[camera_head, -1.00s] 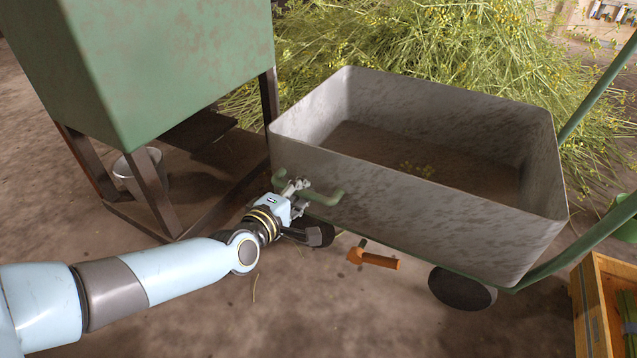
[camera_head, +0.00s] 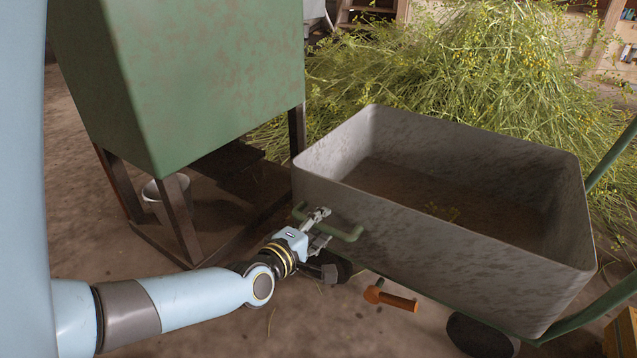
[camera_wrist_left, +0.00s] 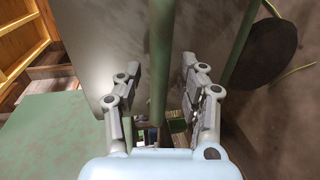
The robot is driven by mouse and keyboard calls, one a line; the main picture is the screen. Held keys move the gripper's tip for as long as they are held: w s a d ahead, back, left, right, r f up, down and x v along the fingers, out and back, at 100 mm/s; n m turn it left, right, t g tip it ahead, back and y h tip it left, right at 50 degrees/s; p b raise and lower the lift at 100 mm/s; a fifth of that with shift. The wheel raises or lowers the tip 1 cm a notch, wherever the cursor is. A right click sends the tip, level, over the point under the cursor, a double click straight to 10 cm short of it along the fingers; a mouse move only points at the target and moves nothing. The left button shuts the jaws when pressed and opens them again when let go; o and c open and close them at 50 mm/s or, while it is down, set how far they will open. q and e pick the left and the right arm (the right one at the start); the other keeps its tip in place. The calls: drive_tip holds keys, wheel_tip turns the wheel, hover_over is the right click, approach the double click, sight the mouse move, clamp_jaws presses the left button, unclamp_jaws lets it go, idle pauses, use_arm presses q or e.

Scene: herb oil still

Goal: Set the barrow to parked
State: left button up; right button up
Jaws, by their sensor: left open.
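The barrow has a worn grey tub (camera_head: 455,225) and stands on the floor right of centre in the head view. A green bar handle (camera_head: 345,234) juts from its near side. An orange lever (camera_head: 392,297) sticks out low under the tub. My left gripper (camera_head: 322,228) is at the handle, fingers apart. In the left wrist view, the green bar (camera_wrist_left: 160,50) runs between the two open fingers of the left gripper (camera_wrist_left: 162,66), with space visible on both sides. A dark wheel (camera_wrist_left: 270,50) shows at the upper right there. My right gripper is not in view.
A green still body (camera_head: 190,75) on dark legs stands left of the barrow, with a bucket (camera_head: 160,192) beneath it. A heap of yellow-flowered herbs (camera_head: 450,70) lies behind. A wooden crate (camera_head: 622,333) is at the lower right. Bare floor lies in front.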

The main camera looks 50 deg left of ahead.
use_arm(q)
drive_tip(key=v, duration=1.2)
